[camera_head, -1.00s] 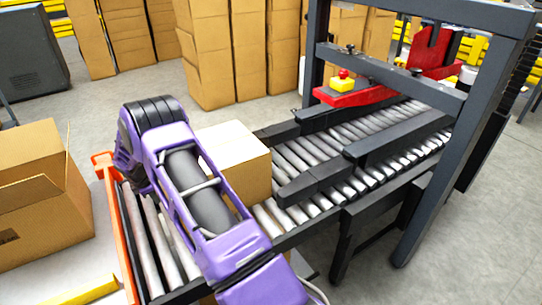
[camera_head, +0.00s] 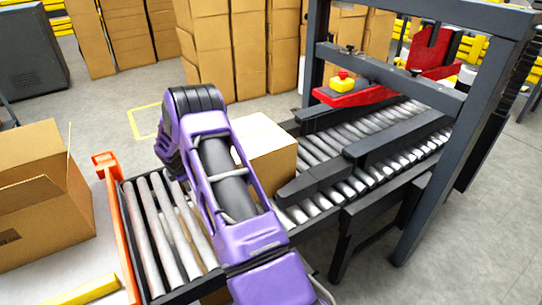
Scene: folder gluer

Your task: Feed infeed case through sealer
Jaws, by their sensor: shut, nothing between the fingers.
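The infeed case (camera_head: 270,150) is a closed tan carton on the roller conveyor (camera_head: 150,225). It sits at the mouth between the black side guides (camera_head: 325,170) of the case sealer (camera_head: 455,105). My purple arm reaches over the rollers, its far end just left of the case and covering the case's lower left side. My gripper is hidden behind the arm, so its fingers and any contact with the case do not show.
A red sealing head with a yellow-and-red button (camera_head: 342,81) hangs over the guides. An orange end stop (camera_head: 120,225) edges the conveyor's left end. An open carton (camera_head: 40,195) stands at far left. Stacked cartons (camera_head: 205,50) stand behind. The rollers beyond the case are clear.

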